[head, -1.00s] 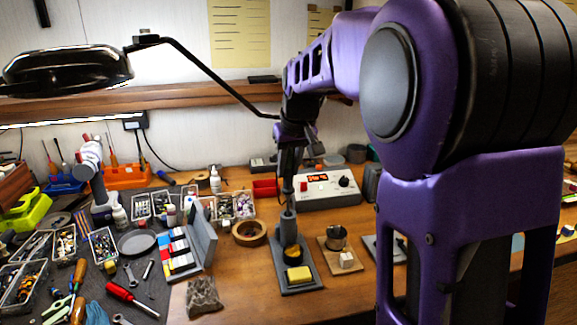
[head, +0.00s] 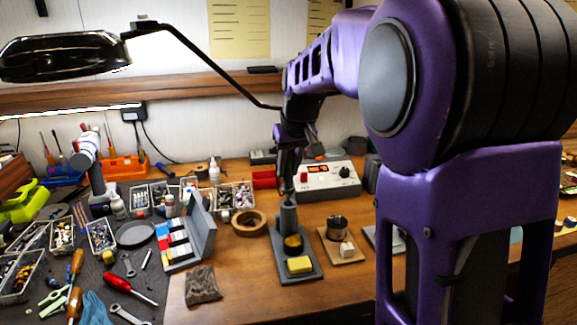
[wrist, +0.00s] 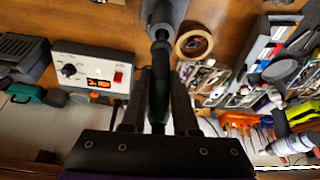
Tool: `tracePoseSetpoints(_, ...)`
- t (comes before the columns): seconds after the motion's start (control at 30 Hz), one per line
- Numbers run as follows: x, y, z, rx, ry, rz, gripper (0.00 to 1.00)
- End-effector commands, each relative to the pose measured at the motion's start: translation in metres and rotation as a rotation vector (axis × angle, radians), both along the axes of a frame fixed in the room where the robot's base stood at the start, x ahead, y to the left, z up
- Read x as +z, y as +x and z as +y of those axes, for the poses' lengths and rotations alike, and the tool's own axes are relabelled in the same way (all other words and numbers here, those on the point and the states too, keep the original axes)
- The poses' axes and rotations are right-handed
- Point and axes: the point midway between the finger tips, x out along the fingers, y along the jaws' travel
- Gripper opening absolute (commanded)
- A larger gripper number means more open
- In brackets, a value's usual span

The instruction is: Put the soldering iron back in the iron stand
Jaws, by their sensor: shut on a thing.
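The iron stand (head: 310,275) is a dark grey base with a yellow sponge and an upright grey holder, standing on the wooden bench. Its holder also shows at the top of the wrist view (wrist: 168,10). In the head view my gripper (head: 288,183) is directly above the holder. I cannot tell how far the tip is inside.
A soldering station (head: 328,180) with a red display stands behind the stand. A tape roll (head: 249,223) is to its left, and a small wooden board with a metal cup (head: 337,228) to its right. A magnifier lamp arm (head: 205,65) hangs above. Parts bins crowd the left.

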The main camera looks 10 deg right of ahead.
Motion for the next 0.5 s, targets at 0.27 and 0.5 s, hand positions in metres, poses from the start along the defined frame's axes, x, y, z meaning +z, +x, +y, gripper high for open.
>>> tracePoseSetpoints(0.27,-0.010,0.000,0.000,0.000,0.000,0.000,0.00)
tracePoseSetpoints(0.5,-0.017,0.000,0.000,0.000,0.000,0.000,0.00)
